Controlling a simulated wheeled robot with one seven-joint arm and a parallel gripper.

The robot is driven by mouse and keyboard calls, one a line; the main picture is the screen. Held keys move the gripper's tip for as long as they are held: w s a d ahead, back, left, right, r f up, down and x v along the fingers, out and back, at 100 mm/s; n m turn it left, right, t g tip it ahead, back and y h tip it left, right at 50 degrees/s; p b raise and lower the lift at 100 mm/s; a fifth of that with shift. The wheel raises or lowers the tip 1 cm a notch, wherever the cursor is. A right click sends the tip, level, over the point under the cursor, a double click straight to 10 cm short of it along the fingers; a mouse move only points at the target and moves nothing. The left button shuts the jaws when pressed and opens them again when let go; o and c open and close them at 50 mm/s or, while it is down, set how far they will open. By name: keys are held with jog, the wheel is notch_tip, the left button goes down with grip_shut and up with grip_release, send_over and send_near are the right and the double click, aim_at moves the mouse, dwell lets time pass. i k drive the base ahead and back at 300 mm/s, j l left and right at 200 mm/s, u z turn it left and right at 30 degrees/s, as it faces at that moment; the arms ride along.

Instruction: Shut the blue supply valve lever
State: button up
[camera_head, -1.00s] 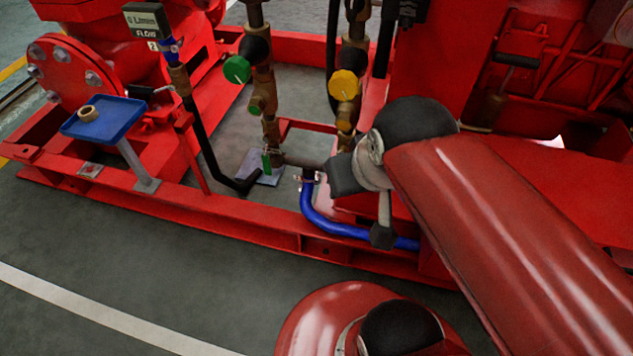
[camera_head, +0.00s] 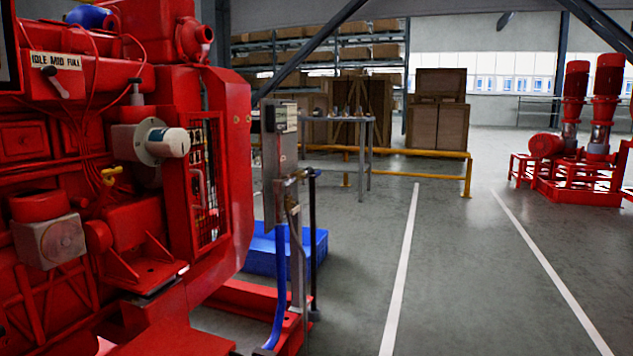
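A small valve (camera_head: 292,184) sits on piping in front of a grey upright panel (camera_head: 279,150), just past the right end of the red engine. A small dark blue handle (camera_head: 314,173) shows at its right side, above a dark upright hose. It is too small to tell whether it is the supply lever or how it is turned. A blue hose (camera_head: 280,285) runs down below the valve. My gripper and arm are out of view.
The red engine (camera_head: 130,180) fills the left side. A blue box-like tank (camera_head: 262,252) stands behind the red base rail (camera_head: 250,300). A yellow barrier (camera_head: 430,153) and wooden crates (camera_head: 438,115) are behind. Open grey floor with white lines lies to the right.

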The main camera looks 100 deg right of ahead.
aim_at(318, 173)
jog(key=z, duration=3.3)
